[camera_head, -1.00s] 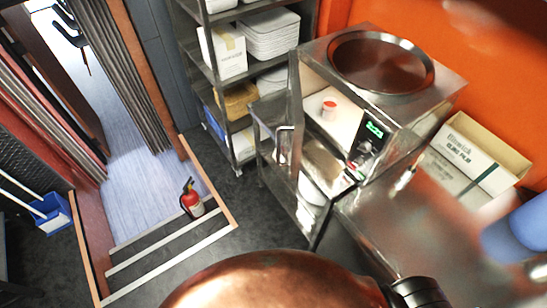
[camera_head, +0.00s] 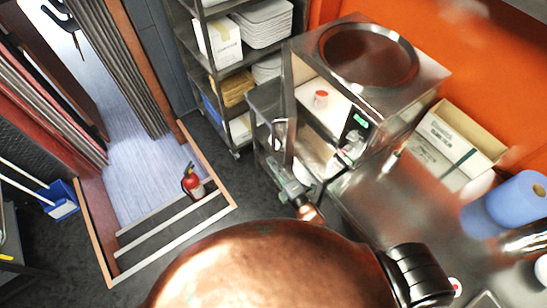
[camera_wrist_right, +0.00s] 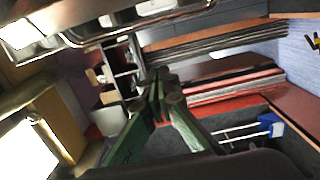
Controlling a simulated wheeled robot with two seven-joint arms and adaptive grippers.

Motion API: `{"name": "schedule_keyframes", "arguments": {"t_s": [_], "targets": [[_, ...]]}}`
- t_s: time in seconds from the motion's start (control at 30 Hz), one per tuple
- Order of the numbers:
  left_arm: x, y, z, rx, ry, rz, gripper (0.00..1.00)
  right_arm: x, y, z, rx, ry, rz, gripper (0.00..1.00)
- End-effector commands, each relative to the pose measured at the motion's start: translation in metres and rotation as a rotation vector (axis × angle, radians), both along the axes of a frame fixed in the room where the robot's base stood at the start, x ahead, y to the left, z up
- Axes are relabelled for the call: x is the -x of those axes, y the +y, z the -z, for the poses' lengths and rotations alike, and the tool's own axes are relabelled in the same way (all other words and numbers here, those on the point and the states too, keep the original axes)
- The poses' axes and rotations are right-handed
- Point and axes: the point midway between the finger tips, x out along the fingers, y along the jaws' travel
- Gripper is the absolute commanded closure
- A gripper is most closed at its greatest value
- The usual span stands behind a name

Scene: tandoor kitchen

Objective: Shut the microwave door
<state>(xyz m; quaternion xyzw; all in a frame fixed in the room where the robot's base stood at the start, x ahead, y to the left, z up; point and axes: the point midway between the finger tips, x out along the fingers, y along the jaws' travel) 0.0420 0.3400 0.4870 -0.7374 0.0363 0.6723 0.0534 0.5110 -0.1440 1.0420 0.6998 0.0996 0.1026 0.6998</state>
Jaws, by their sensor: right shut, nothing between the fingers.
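The microwave (camera_head: 392,112) is a steel box with a green lit display, on the steel counter. Its door (camera_head: 288,97) stands open on the left side, seen nearly edge-on, with a metal handle (camera_head: 277,135). A white tub with a red lid (camera_head: 321,98) shows inside the opening. My right gripper (camera_head: 274,163) is shut and empty, just below the handle in the head view; I cannot tell whether it touches the door. Its green fingers (camera_wrist_right: 160,80) meet at their tips in the wrist view. My left gripper is not in view.
A large round pan (camera_head: 368,55) lies on top of the microwave. A shelf rack (camera_head: 232,75) stands behind the door. A fire extinguisher (camera_head: 192,183) is by the steps.

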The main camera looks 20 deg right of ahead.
Motion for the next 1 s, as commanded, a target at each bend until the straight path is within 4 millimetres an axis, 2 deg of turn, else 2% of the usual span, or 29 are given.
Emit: {"name": "schedule_keyframes", "arguments": {"t_s": [0.4, 0.5, 0.7, 1.0], "targets": [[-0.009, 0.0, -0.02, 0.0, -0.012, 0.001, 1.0, -0.082, 0.025, -0.003, -0.005, 0.001, -0.001, 1.0], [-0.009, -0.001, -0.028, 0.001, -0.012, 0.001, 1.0, -0.079, 0.006, -0.001, 0.002, 0.006, 0.001, 1.0], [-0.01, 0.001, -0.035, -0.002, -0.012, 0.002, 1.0, -0.078, -0.013, 0.0, -0.002, 0.004, 0.0, 1.0], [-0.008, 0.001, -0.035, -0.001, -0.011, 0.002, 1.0, -0.077, -0.017, 0.001, -0.004, 0.003, 0.0, 1.0]]}}
